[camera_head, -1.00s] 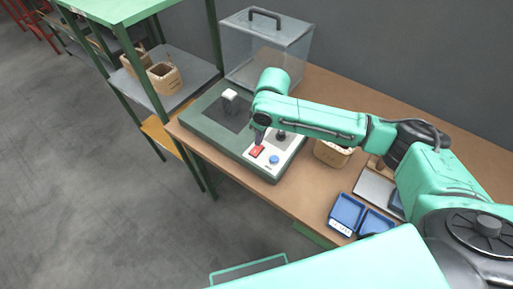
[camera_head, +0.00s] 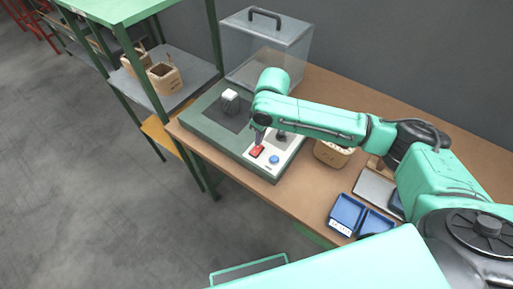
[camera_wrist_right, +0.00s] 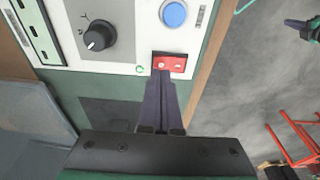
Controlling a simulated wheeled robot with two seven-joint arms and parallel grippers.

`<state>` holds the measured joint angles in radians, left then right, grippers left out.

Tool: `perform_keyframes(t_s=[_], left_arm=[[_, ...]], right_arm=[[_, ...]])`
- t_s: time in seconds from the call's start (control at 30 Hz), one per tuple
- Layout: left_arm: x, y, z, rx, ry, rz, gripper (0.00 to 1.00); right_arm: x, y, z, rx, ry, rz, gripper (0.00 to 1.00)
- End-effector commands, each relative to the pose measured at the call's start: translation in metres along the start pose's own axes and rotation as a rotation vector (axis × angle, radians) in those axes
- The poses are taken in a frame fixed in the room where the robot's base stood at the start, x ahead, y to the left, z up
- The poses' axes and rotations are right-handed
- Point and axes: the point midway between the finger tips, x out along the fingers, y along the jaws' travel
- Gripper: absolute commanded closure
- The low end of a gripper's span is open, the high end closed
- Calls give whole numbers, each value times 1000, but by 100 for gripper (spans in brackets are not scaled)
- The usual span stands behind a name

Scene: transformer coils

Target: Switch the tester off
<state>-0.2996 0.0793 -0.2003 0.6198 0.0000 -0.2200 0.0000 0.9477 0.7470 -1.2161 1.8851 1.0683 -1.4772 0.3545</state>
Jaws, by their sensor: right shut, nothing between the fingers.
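The tester (camera_head: 217,128) is a dark green box on the wooden bench with a white control panel (camera_head: 286,158). The panel bears a red switch (camera_head: 256,151), a blue round button (camera_head: 274,159) and a dark knob. In the right wrist view, the red rocker switch (camera_wrist_right: 170,65) sits below the blue button (camera_wrist_right: 174,14) and right of the knob (camera_wrist_right: 98,37). My right gripper (camera_wrist_right: 163,74) is shut and empty, its fingertips at the switch's lower left edge; I cannot tell whether they touch it.
A clear cover with a handle (camera_head: 266,45) stands behind the tester. A small box (camera_head: 333,153) and blue trays (camera_head: 347,213) lie to its right. A green shelf (camera_head: 185,79) with brown containers stands at left.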

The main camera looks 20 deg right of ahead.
Motion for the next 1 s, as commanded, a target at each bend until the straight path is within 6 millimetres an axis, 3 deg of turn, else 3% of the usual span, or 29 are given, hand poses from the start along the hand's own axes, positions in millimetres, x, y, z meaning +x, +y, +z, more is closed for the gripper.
perform_keyframes(t_s=[1.0], left_arm=[[4,0,0,0,0,0,100]], right_arm=[[11,0,2,0,0,-1,100]])
